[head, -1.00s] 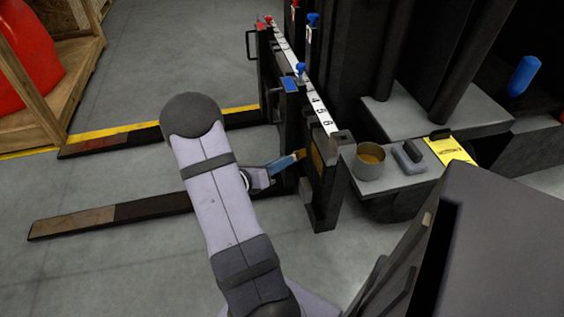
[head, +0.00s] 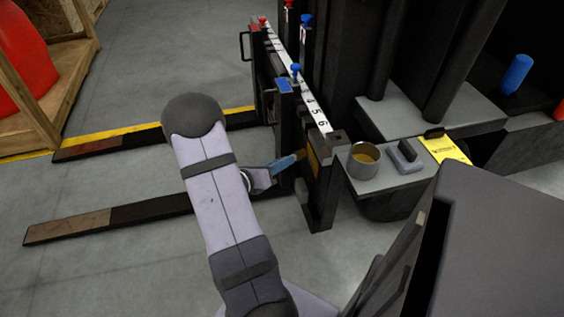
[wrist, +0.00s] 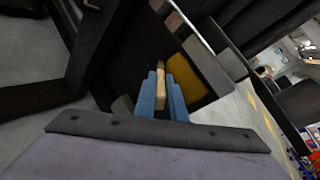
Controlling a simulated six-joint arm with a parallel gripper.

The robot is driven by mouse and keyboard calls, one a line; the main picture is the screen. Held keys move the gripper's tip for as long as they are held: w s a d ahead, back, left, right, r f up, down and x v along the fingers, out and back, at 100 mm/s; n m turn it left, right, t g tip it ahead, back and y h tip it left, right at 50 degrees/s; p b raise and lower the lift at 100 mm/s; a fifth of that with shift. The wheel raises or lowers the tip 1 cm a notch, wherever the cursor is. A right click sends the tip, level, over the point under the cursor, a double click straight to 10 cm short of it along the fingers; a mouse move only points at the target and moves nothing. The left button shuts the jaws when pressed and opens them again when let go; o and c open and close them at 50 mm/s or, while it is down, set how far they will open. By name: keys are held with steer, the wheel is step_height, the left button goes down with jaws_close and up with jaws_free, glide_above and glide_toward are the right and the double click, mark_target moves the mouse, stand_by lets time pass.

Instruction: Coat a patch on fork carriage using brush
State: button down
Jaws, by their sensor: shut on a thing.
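The fork carriage (head: 318,186) stands upright right of my arm in the head view, with a numbered white scale along its top. A yellow-brown patch (head: 313,160) shows on its near end; the same patch shows in the wrist view (wrist: 202,74). My gripper (head: 287,163) is at the carriage, its blue fingers (wrist: 161,95) shut on the brush. The brush's wooden handle (wrist: 161,86) stands between the fingers in the wrist view. Its dark tip points at the carriage beside the patch. I cannot tell whether the bristles touch the surface.
A metal cup (head: 364,160) with amber liquid stands on a grey ledge, next to a grey block (head: 404,156) and a yellow label (head: 446,149). Two forks (head: 70,226) extend left along the floor. Dark mast columns rise behind the ledge.

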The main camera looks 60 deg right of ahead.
steer(key=s+a, duration=0.2)
steer(key=shift+s+a+p, duration=0.2)
steer(key=shift+a+p, duration=0.1)
steer(key=shift+p, duration=0.05)
steer(key=shift+s+a, duration=1.2)
steer(key=shift+s, duration=0.1)
steer(key=shift+s+a, duration=0.1)
steer(key=shift+s+a+p, duration=0.3)
steer(key=shift+s+a, duration=0.85)
steer(key=shift+s, duration=0.1)
steer(key=shift+w, duration=0.1)
steer(key=shift+w+d+p, duration=0.6)
steer(key=shift+w+d, duration=0.65)
steer(key=shift+d, duration=0.05)
